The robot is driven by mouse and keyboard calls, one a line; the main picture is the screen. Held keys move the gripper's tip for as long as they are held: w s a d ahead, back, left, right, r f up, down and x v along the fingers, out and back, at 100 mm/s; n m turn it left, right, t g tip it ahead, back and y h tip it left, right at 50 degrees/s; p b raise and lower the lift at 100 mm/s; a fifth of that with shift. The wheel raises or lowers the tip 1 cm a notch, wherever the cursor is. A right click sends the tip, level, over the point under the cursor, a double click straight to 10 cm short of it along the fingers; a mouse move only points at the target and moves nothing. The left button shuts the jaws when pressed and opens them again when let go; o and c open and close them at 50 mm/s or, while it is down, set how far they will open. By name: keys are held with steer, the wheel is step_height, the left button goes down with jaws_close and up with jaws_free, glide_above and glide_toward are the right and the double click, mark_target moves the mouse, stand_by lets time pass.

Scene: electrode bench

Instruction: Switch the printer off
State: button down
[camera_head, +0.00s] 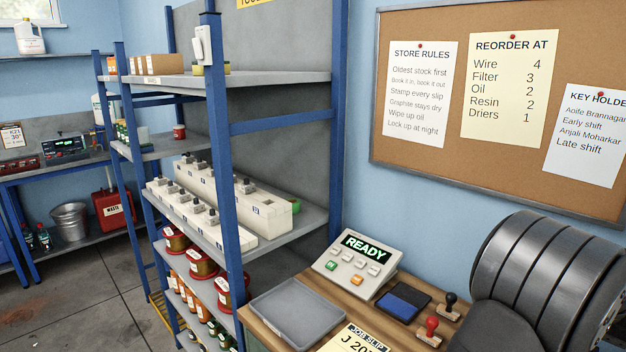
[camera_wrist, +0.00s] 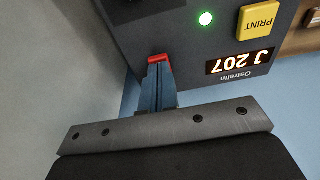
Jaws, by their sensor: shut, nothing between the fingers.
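The printer (camera_wrist: 180,35) is a dark grey box seen upside down in the wrist view. Its face has a lit green lamp (camera_wrist: 205,18), a yellow PRINT button (camera_wrist: 258,20) and a lit display (camera_wrist: 240,60) reading J 207. My gripper (camera_wrist: 158,64) is shut and empty, with its fingers at the printer's near edge. A small red piece (camera_wrist: 157,58) shows right at the fingertips; I cannot tell whether it is a switch or part of the fingers, nor whether there is contact. The printer and my gripper are not recognisable in the head view.
In the head view, a wooden bench holds a grey tray (camera_head: 297,310), a control box (camera_head: 357,262) showing READY, an ink pad (camera_head: 403,301) and two stamps. A blue-framed shelf (camera_head: 218,150) stands left. A cork board (camera_head: 450,150) hangs behind.

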steer(key=shift+f, duration=0.2)
steer(key=shift+r, duration=3.5)
step_height(320, 180, down, 7)
steer(key=shift+r, duration=0.2)
